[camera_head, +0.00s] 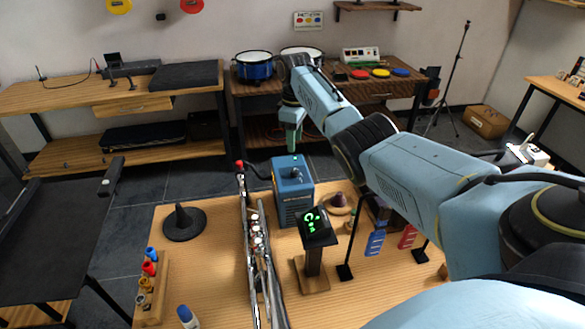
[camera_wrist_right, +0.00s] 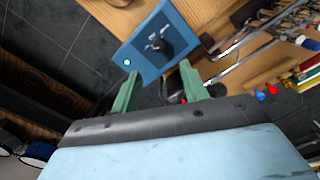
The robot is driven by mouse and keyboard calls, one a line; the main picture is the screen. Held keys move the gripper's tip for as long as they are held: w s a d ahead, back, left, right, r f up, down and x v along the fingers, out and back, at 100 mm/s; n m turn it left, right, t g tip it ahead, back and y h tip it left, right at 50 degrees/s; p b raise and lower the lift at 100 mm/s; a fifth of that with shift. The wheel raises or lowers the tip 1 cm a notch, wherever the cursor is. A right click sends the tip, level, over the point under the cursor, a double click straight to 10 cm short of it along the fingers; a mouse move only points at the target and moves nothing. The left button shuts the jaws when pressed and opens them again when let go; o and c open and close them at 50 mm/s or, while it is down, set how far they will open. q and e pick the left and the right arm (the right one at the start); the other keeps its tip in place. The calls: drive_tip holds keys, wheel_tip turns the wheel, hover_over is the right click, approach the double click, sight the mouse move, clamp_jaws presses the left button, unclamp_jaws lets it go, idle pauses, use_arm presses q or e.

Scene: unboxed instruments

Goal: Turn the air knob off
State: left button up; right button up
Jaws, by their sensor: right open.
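The air knob (camera_wrist_right: 159,46) is a black knob on the top face of a blue box (camera_wrist_right: 142,57). In the head view the box (camera_head: 293,197) stands on the wooden table, with the dark knob (camera_head: 295,172) on its top and a small green light (camera_head: 294,158) beside it. My right gripper (camera_head: 291,143) reaches down from above at the box's far side. In the right wrist view its green fingers (camera_wrist_right: 158,80) are open and empty, spread on either side of the box's near edge. The knob lies beyond the fingertips. My left gripper is not in view.
A long metal instrument (camera_head: 255,245) lies left of the box. A small stand with a green-lit display (camera_head: 317,228) is in front of it. Workbenches with a blue drum (camera_head: 254,67) line the back wall.

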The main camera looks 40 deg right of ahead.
sight(294, 171)
wheel_tip(294, 171, down, 11)
drive_tip(key=shift+w+r+b, duration=0.1)
drive_tip(key=shift+b, duration=1.15)
clamp_jaws()
drive_tip(key=shift+m, duration=0.4)
drive_tip(key=m+p, duration=0.1)
drive_tip(key=m, duration=0.3)
drive_tip(key=shift+m, duration=0.3)
drive_tip(key=m, duration=0.6)
drive_tip(key=shift+m, duration=0.3)
